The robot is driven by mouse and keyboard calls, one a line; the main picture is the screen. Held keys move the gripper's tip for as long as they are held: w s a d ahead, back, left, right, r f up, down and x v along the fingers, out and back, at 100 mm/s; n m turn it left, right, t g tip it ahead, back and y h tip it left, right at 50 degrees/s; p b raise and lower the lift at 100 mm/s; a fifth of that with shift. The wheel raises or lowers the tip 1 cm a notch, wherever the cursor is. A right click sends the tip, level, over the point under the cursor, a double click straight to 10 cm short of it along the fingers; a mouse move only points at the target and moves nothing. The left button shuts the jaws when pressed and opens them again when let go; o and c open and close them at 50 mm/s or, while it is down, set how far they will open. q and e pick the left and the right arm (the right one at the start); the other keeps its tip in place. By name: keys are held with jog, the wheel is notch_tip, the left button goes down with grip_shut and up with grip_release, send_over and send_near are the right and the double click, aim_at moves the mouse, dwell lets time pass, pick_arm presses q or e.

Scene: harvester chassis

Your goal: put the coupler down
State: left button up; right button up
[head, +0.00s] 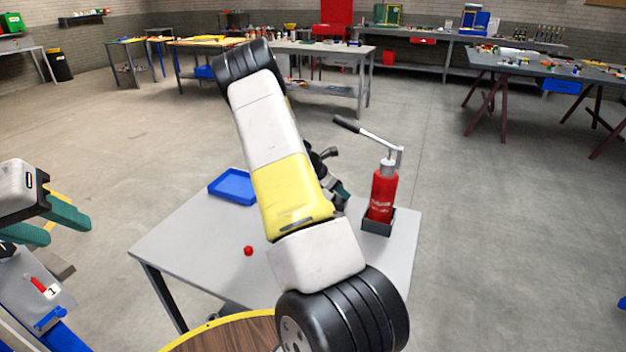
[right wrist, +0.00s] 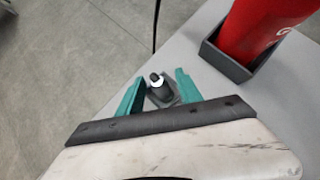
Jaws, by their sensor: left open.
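The coupler is most likely the small dark piece with a pale metal tip (right wrist: 159,89) in the right wrist view. It lies between the two teal fingers of my right gripper (right wrist: 158,92). The fingers stand apart on either side of it; whether they press on it, and whether it touches the table, I cannot tell. In the head view my right gripper (head: 338,190) is over the grey table (head: 190,240), mostly hidden behind my right forearm. My left gripper (head: 62,226) is open and empty at the left edge, away from the table.
A red cylinder (head: 382,196) with a lever handle (head: 366,134) stands in a dark square holder (head: 377,221) close to my right gripper. A blue tray (head: 233,186) and a small red piece (head: 248,250) are on the table. The table's left part is mostly clear.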

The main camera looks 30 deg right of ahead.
jog(key=s+a+r+m+t+y, duration=0.1)
jog(key=s+a+r+m+y, duration=0.35)
jog(key=a+r, duration=0.7)
jog(key=s+a+r+m+t+y, duration=0.2)
jog(key=s+a+r+m, duration=0.45)
jog(key=a+r, duration=0.5)
jog(key=s+a+r+m+t+y, duration=0.2)
jog(key=s+a+r+m+y, duration=0.2)
jog(key=s+a+r+m, duration=0.3)
jog(key=s+a+r, duration=0.2)
jog(key=s+a, duration=0.3)
jog(key=s, duration=0.3)
jog(key=shift+a+t, duration=0.15)
jog(key=shift+t, duration=0.25)
